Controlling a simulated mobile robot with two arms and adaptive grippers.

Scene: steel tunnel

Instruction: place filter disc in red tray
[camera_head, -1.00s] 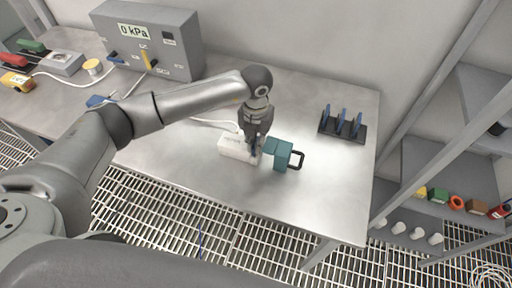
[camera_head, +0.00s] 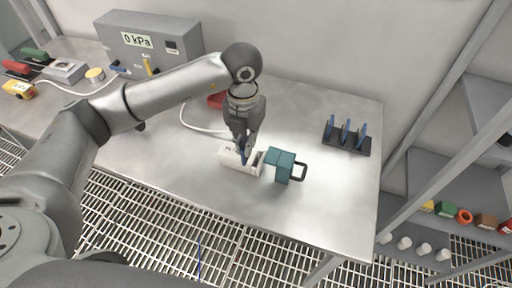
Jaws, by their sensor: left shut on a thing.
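My left gripper (camera_head: 243,152) points down, shut on a thin blue filter disc (camera_head: 243,158), at the white box-like housing (camera_head: 228,162) on the table. I cannot tell whether the disc is still inside the housing or just above it. A teal block with a black handle (camera_head: 284,163) is at the housing's right end. A red thing (camera_head: 216,100), perhaps the red tray, shows behind my left arm, mostly hidden. Several other blue discs stand upright in a black rack (camera_head: 345,144) at the right. My right gripper is not in view.
A grey gauge box reading 0 kPa (camera_head: 152,44) stands at the back left, with a white cable on the table (camera_head: 190,124). Small coloured items lie at the far left. A shelf unit (camera_head: 455,182) stands at the right. The table's front right is clear.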

